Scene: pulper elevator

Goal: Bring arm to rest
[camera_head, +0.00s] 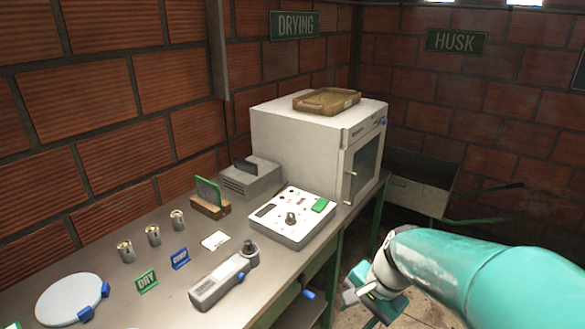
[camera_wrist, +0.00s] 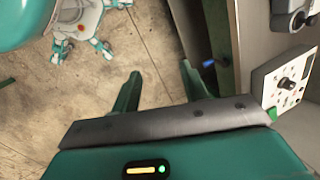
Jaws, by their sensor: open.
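My gripper (camera_head: 372,290) is at the lower right of the head view, off the front edge of the workbench and below the level of its top. In the wrist view my gripper (camera_wrist: 160,80) shows two teal fingers spread apart, with nothing between them and the concrete floor (camera_wrist: 130,45) beyond. My teal arm reaches in from the lower right of the head view and hides part of the floor and bench side.
The workbench (camera_head: 75,262) holds a white oven (camera_head: 300,140) with a tray (camera_head: 327,101) on top, a control panel (camera_head: 293,217), a grey handheld device (camera_head: 222,282), several small metal cups and a white round plate (camera_head: 72,298). A cart (camera_head: 415,190) stands behind.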

